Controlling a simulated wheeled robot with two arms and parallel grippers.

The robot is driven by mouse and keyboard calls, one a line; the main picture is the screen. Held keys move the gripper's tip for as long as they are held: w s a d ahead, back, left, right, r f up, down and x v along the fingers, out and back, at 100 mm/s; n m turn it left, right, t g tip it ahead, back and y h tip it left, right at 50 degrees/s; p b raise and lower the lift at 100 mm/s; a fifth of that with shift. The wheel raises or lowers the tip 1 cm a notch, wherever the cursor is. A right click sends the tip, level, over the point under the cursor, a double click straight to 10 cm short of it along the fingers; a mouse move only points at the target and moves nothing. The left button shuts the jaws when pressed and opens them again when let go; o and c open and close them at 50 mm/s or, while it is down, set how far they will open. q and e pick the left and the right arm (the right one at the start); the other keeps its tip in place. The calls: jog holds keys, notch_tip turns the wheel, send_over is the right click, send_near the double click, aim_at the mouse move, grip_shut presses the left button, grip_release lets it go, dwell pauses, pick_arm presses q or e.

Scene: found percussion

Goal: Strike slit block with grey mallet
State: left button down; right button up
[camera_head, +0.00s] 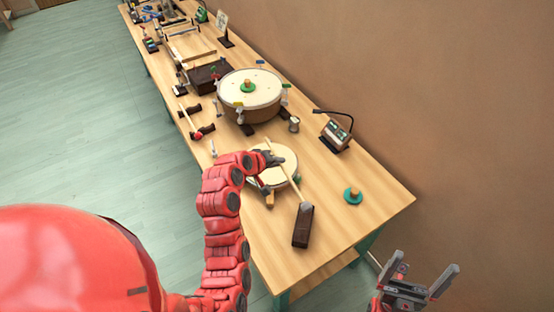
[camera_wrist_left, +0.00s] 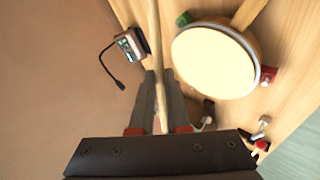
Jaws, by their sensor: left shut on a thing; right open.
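The slit block (camera_head: 302,230) is a dark brown box on the near part of the table. My left gripper (camera_head: 272,162) is above the small pale round drum and shut on the wooden handle of the grey mallet (camera_head: 288,181). The handle slants down to the right toward the block. The mallet's head is at the block's far end; I cannot tell whether it touches. In the left wrist view the handle (camera_wrist_left: 154,40) runs between the fingers, its head out of frame. My right gripper (camera_head: 420,275) is open and empty, off the table's near right edge.
The small drum (camera_head: 288,158) is under my left gripper. A green disc with a wooden knob (camera_head: 353,196) lies to the right. A lamp-like device (camera_head: 336,135) and a large drum (camera_head: 250,110) stand farther back. The table's near right corner is clear.

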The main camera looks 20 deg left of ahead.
dwell(0.3)
pick_arm(q)
notch_tip(320, 180, down, 7)
jog(key=s+d+m+t+y+b, duration=0.1)
jog(key=d+b, duration=0.1)
jog(key=b, duration=0.3)
notch_tip(320, 180, up, 8)
jog(key=p, duration=0.4)
jog(key=shift+a+f, duration=0.2)
jog(key=shift+a, duration=0.1)
jog(key=shift+w+a+f+n+g+h, duration=0.25)
jog(key=shift+w+a+n+g+h, duration=0.15)
jog(key=shift+w+a+n+g, duration=0.25)
